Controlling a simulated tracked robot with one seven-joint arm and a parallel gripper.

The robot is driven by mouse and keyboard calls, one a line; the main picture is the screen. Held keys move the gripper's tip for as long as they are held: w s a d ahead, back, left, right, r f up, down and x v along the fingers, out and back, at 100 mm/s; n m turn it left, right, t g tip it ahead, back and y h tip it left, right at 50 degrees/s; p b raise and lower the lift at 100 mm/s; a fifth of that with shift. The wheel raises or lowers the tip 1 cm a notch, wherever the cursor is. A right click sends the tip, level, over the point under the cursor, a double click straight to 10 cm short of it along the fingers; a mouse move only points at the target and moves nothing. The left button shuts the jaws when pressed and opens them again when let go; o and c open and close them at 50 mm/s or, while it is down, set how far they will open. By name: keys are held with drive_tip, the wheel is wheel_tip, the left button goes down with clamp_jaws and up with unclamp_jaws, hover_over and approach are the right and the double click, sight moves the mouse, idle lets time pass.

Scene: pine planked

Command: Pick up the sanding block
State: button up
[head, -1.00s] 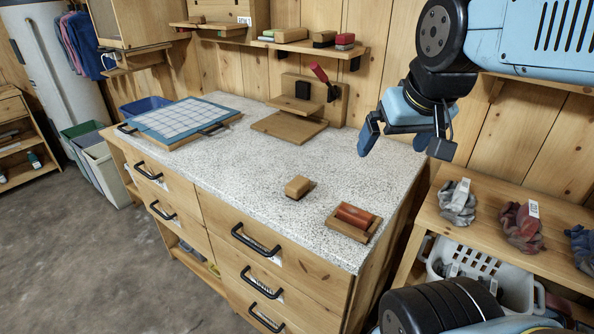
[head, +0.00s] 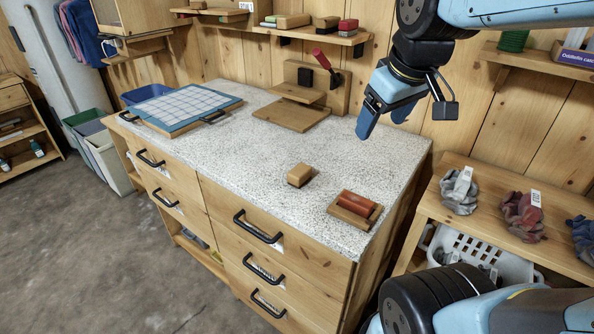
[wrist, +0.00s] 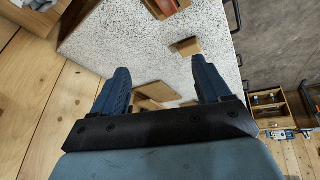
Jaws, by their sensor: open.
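A small tan block (head: 300,175), which looks like the sanding block, lies on the speckled worktop (head: 250,160) near its front edge. It also shows in the wrist view (wrist: 187,46), beyond the fingertips. My gripper (head: 384,118) is open and empty. It hangs above the worktop's right rear part, behind and to the right of the block and clear of it. In the wrist view both fingers (wrist: 161,68) are spread with nothing between them but worktop and wood further off.
A wooden tray with a red roller-like piece (head: 360,205) sits right of the block. A wooden stand (head: 292,113) with a red-handled tool is at the back. A gridded board (head: 185,112) lies left. A shelf (head: 310,36) holds more blocks. Worktop around the block is clear.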

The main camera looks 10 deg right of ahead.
drive_tip(key=w+a+f+n+g, duration=0.3)
drive_tip(key=w+a+n, duration=0.2)
drive_tip(key=w+n, duration=0.55)
drive_tip(key=n+g, duration=0.2)
drive_tip(key=n, duration=1)
hover_over(300, 169)
wheel_tip(300, 169, down, 7)
wheel_tip(300, 169, down, 9)
drive_tip(key=shift+s+d+r, duration=0.1)
drive_tip(key=shift+s+d, duration=0.05)
drive_tip(key=shift+a+f, duration=0.2)
drive_tip(key=shift+f, duration=2.35)
drive_tip(key=shift+c, duration=0.2)
drive_tip(key=c, duration=1.1)
drive_tip(key=shift+r, duration=0.1)
